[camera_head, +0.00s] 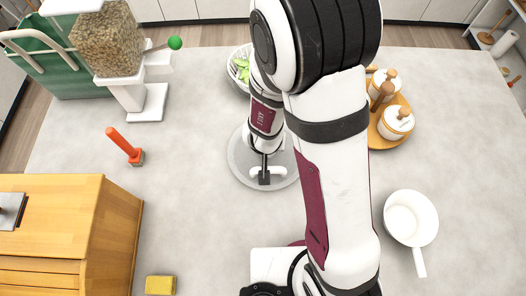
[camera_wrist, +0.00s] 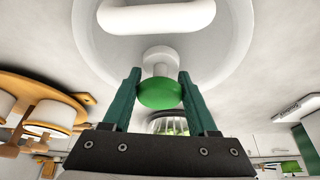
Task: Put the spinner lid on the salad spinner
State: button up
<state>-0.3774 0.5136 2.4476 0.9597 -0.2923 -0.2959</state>
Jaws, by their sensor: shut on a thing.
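The spinner lid (camera_head: 240,166) is a pale grey round disc in the middle of the head view. In the wrist view the lid (camera_wrist: 234,45) fills the top, with a white bar handle and a green knob (camera_wrist: 159,95) on a white stem. My gripper (camera_head: 264,178) is over the lid; in the wrist view its green fingers (camera_wrist: 159,82) are shut on the knob. The salad spinner (camera_head: 236,76) is a white bowl with green leaves, behind the lid and partly hidden by my arm. I cannot tell whether the lid touches the counter.
A wooden tray with white jars (camera_head: 396,121) stands right of my arm. A white pan (camera_head: 410,218) lies at the right. An orange-handled tool (camera_head: 124,145), a grain dispenser (camera_head: 112,45) and a wooden cabinet (camera_head: 105,230) are at the left.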

grip_shut()
jog(key=shift+r, duration=1)
jog(key=shift+f, duration=0.8)
jog(key=v, duration=0.7)
